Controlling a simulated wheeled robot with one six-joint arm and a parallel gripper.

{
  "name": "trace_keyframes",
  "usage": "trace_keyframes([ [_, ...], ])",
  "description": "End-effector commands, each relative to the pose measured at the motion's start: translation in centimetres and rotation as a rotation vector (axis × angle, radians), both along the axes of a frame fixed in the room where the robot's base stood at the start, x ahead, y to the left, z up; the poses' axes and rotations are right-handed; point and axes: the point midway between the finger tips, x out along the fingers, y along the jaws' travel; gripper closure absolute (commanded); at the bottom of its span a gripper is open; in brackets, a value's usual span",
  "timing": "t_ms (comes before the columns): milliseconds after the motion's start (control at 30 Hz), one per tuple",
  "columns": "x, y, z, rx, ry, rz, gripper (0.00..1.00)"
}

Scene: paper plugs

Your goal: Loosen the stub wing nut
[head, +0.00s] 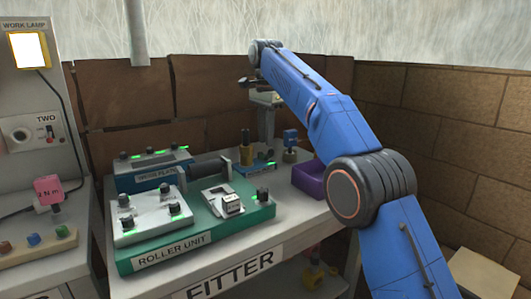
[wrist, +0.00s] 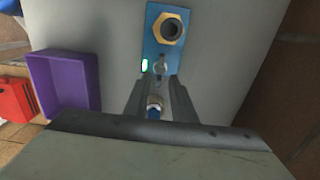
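My gripper (wrist: 160,84) is open, with its two grey fingers apart and pointing down at the bench. In the head view it (head: 268,136) hangs above the right end of a small blue plate (head: 258,170). In the wrist view the blue plate (wrist: 152,52) carries a brass hex fitting with a dark hole (wrist: 172,27) and a small silver stub piece (wrist: 161,66), likely the wing nut. The stub piece shows just beyond my fingertips. Its exact turn is too small to tell. A green light glows beside it.
A purple bin (head: 308,180) sits at the bench's right edge. The green roller unit (head: 190,235) fills the front left. A brick wall (head: 440,140) stands behind.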

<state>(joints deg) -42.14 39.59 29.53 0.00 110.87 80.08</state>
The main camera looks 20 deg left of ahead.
Motion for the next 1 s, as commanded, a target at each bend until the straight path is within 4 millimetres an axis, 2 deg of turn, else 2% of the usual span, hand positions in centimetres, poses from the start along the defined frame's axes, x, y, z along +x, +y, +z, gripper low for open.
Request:
trace_keyframes([
  [1000, 0.0, 0.0, -3.8, -0.001, 0.001, 0.0, 0.77],
])
